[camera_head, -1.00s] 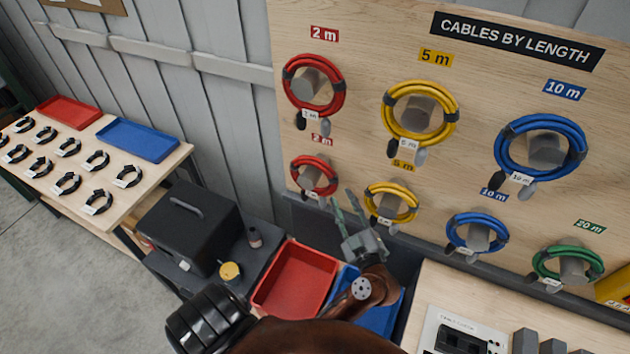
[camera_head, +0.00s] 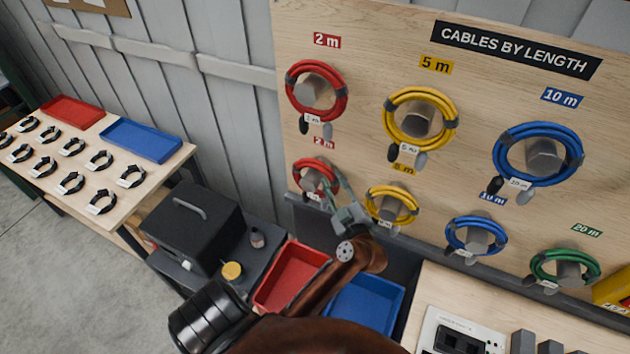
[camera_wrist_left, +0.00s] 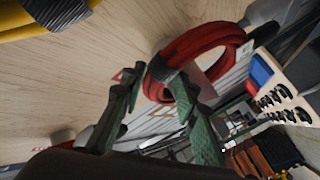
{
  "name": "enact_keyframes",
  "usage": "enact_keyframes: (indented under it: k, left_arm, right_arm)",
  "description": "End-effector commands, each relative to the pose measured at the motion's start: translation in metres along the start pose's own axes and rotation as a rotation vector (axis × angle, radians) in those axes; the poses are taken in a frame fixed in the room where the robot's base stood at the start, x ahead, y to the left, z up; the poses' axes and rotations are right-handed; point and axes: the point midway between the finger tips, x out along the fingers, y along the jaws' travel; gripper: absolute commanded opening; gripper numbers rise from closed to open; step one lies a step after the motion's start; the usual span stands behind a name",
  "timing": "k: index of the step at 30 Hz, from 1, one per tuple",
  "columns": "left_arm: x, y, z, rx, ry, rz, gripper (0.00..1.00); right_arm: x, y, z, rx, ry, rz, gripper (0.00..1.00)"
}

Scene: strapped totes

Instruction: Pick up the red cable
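Two red cable coils hang on the left of the wooden board, an upper larger one (camera_head: 289,86) and a lower smaller one (camera_head: 298,172), each on a grey peg. My left gripper (camera_head: 334,178) is at the right side of the lower coil, its fingers partly covering it. In the left wrist view, a red coil (camera_wrist_left: 205,40) has its near part between the two parted fingertips of my left gripper (camera_wrist_left: 162,80). The fingers look open; contact with the coil cannot be told. My right gripper is not in view.
Yellow coils (camera_head: 388,118), blue coils (camera_head: 503,150) and a green coil (camera_head: 538,268) hang to the right. Below are a red bin (camera_head: 290,275), a blue bin (camera_head: 368,305) and a black box (camera_head: 190,228). A table with black coils and trays stands at left.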

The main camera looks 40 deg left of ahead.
Motion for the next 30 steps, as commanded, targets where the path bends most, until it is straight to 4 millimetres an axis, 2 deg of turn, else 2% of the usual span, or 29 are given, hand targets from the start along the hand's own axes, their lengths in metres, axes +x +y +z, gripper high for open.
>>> enact_keyframes:
  k: [2, 14, 30]
  left_arm:
    - [-0.0002, -0.0001, 0.0002, 0.0, 0.0, 0.0, 0.27]
    - [-0.0002, -0.0006, 0.0002, 0.001, 0.0, -0.001, 0.0]
    - [0.0, 0.0009, -0.0025, -0.001, 0.002, -0.001, 0.0]
  right_arm:
    - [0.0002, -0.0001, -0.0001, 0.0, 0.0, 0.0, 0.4]
    - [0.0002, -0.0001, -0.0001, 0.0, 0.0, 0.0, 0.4]
    - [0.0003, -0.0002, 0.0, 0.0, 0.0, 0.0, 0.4]
